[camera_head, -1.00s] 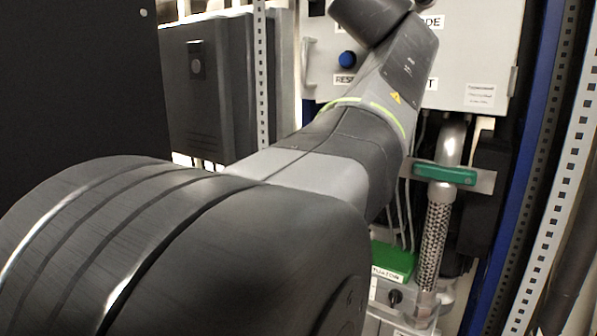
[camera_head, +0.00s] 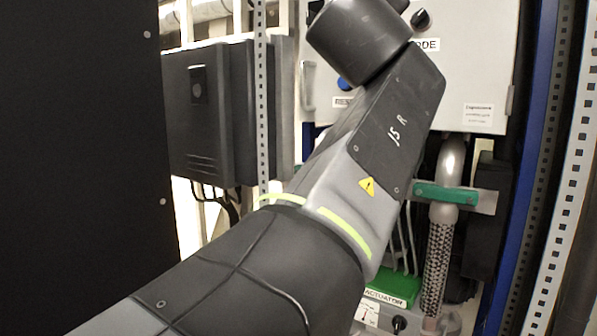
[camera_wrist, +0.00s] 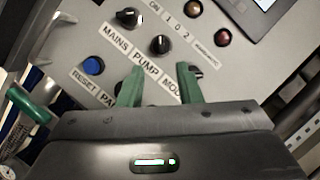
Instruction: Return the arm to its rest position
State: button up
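My gripper (camera_wrist: 160,88) shows in the wrist view with two green fingers set apart and nothing between them. It faces the grey control panel (camera_wrist: 115,60), which has black knobs, a blue button (camera_wrist: 93,66) and labels such as MAINS, PUMP and RESET. I cannot tell the distance between the fingers and the panel. In the head view my arm crosses the middle of the picture and covers part of the control panel (camera_head: 465,75). The gripper itself is not visible in the head view.
A green-handled valve (camera_head: 447,194) sits on a pipe below the panel, with a braided hose (camera_head: 437,265) under it. A green actuator box (camera_head: 392,286) is at the bottom. A dark cabinet (camera_head: 207,110) and perforated rails (camera_head: 262,90) stand left; a blue post (camera_head: 535,140) stands right.

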jog(key=w+d+r+m+h+p, duration=0.1)
jog(key=w+m+p, duration=0.1)
jog(key=w+m, duration=0.1)
jog(key=w+d+r+m+h+p, duration=0.1)
jog(key=w+r+m+p, duration=0.1)
jog(key=w, duration=0.4)
jog(key=shift+d+m+h, duration=0.4)
jog(key=shift+w, duration=0.1)
jog(key=m+h+p, duration=0.1)
jog(key=m+p, duration=0.2)
jog(key=m+g+h+p, duration=0.1)
jog(key=m+h+p, duration=0.1)
jog(key=m+p, duration=0.1)
jog(key=shift+m+p, duration=0.35)
jog(key=shift+m, duration=0.05)
jog(key=shift+f+h, duration=0.2)
jog(key=shift+h, duration=0.1)
